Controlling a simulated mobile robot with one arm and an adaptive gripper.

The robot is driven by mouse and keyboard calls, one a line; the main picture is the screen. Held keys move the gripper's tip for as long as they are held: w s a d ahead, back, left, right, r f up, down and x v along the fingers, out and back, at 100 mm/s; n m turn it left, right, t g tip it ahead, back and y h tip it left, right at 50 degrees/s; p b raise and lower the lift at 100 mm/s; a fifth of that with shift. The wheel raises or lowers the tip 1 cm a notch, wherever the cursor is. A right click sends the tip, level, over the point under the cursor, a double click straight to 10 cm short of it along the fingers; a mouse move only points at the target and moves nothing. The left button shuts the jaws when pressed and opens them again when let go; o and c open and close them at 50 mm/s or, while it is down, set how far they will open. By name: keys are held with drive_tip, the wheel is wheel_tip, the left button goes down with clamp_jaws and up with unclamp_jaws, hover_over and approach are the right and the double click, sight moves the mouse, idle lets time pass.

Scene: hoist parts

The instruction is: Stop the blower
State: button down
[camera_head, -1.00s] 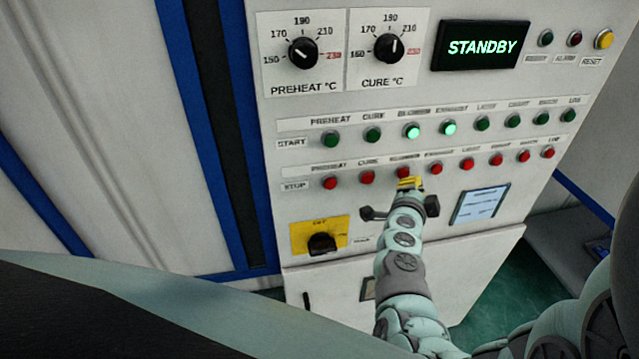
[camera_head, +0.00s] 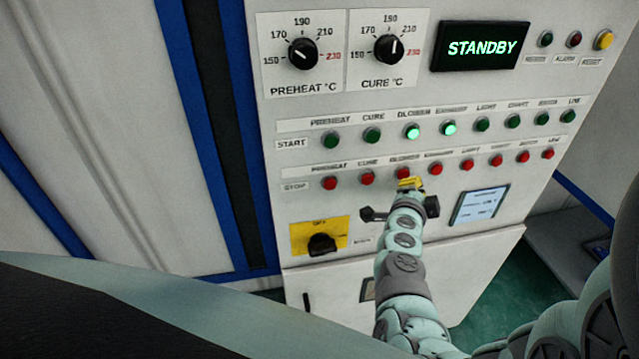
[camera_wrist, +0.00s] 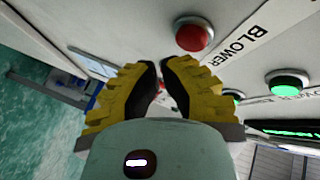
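The red stop button of the blower column (camera_head: 403,173) sits in the lower button row on the panel. It also shows in the wrist view (camera_wrist: 193,35), beside a label reading BLOWER. The green blower start button (camera_head: 412,132) above it is lit, also in the wrist view (camera_wrist: 287,83). My gripper (camera_head: 409,183) is just below the red button in the head view. In the wrist view its yellow fingers with black pads (camera_wrist: 161,72) are drawn together with nothing between them. The fingertips point toward the panel near the red button; I cannot tell whether they touch the panel.
Other red stop buttons flank it closely, cure (camera_head: 367,178) left and exhaust (camera_head: 436,169) right. The exhaust start button (camera_head: 449,128) is lit. The display (camera_head: 482,46) reads STANDBY. A yellow-plated rotary switch (camera_head: 322,243) sits lower left, a small screen (camera_head: 480,205) lower right.

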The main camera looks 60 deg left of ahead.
drive_tip(key=shift+a, duration=0.15)
drive_tip(key=shift+w+a, duration=0.15)
drive_tip(key=shift+a, duration=0.1)
drive_tip(key=shift+w+a, duration=0.2)
drive_tip(key=shift+a, duration=0.15)
idle(1.0)
drive_tip(key=shift+d, duration=0.1)
drive_tip(key=shift+s+d, duration=0.35)
drive_tip(key=shift+d, duration=0.35)
drive_tip(key=d, duration=0.1)
drive_tip(key=s+d, duration=0.1)
drive_tip(key=d, duration=0.1)
drive_tip(key=s+d+p, duration=0.1)
drive_tip(key=shift+d, duration=0.3)
idle(0.8)
